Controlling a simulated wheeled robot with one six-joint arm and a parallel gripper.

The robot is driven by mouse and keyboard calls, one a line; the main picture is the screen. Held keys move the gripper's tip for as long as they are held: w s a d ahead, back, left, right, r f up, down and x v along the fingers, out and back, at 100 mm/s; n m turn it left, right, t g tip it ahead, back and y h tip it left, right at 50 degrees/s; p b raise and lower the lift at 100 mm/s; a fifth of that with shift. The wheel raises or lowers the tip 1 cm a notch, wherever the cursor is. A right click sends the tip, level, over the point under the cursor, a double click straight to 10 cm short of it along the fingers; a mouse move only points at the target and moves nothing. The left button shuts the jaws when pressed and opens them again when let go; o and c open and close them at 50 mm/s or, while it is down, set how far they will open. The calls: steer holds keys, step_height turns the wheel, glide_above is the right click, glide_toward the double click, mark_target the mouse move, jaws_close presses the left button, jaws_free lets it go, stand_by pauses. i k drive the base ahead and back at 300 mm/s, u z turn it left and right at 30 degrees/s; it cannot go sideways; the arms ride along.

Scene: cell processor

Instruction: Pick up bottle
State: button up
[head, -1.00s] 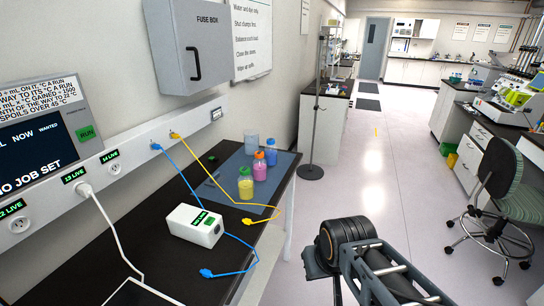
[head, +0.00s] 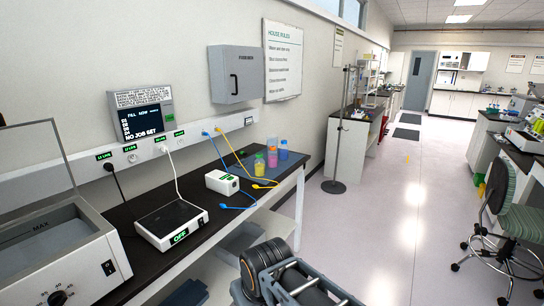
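Three capped bottles stand upright on a blue-grey mat at the far end of the dark bench (head: 165,188). The yellow-green bottle (head: 259,166) is nearest, the pink bottle (head: 272,159) is behind it, and the blue bottle (head: 284,151) stands farther right. A clear beaker stands behind them, partly hidden. Part of my arm shows at the bottom, right of the bench and well short of the bottles. My gripper's fingers are not in view.
A scale-like device (head: 171,222) reading OFF and a lidded machine (head: 55,260) stand nearer. A stand (head: 335,187) and chair (head: 497,205) flank open floor.

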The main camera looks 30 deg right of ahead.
mark_target(283, 148)
steer(key=z, duration=0.75)
steer(key=i, duration=0.6)
steer(key=z, duration=1.2)
steer(key=i, duration=1.8)
steer(key=u, duration=1.3)
steer(key=i, duration=0.75)
steer(key=u, duration=0.75)
steer(key=i, duration=0.45)
steer(key=z, duration=0.05)
